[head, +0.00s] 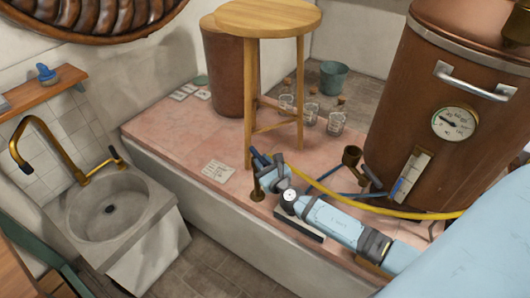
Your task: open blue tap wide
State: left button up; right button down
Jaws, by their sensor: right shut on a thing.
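The blue tap (258,158) shows as a short dark blue lever over a brass body, on the pink tiled ledge in front of the stool. My right gripper (271,169) reaches it from the lower right, at the end of a light blue arm. The gripper is shut on the tap's lever. The gripper covers part of the tap, so how far the lever is turned is hard to tell. My left gripper is out of view.
A yellow hose (375,207) runs from beside the tap toward the copper boiler (405,120). The wooden stool (268,20) stands close behind the tap. A stone sink (150,210) with a brass faucet is at left.

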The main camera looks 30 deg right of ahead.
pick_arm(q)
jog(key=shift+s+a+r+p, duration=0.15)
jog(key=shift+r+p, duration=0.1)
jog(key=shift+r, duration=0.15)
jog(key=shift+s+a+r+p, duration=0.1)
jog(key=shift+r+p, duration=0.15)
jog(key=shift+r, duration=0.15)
pick_arm(e)
jog(key=shift+w+a+m+g+h, duration=0.35)
jog(key=shift+a+m+g+h, duration=0.25)
jog(key=shift+m+g+h, duration=1.45)
jog(key=shift+w+a+m+g+h, duration=0.4)
jog(key=shift+a+m+g+h, duration=0.4)
jog(key=shift+m+h, duration=1.45)
jog(key=shift+w+a+m+g+h, duration=0.4)
jog(key=shift+m+g+h, duration=1.05)
jog(key=shift+h, duration=1.45)
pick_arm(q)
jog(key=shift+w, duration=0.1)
pick_arm(e)
jog(key=c, duration=1)
grip_release()
jog(key=shift+c, duration=0.2)
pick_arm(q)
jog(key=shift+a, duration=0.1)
